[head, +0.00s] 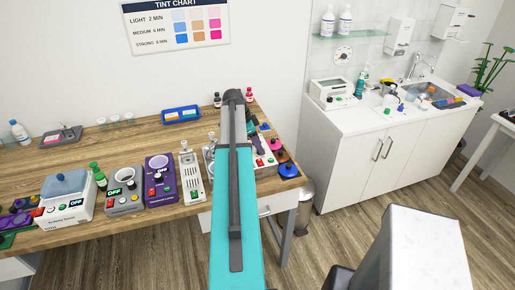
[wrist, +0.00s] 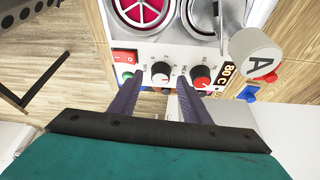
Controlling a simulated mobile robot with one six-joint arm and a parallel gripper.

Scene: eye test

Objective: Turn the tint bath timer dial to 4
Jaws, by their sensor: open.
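A white-fronted device, likely the tint bath (wrist: 148,50), fills the upper middle of the wrist view. It has round wells on top, one holding magenta liquid. In the head view the device (head: 262,160) is mostly hidden behind my arm, and my gripper is hidden too.
The panel also has a red switch (wrist: 123,57), a green button (wrist: 127,76) and an "80 C" display (wrist: 228,71). Several devices line the wooden bench (head: 130,150) to the left. Colored pots (head: 288,170) stand right.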

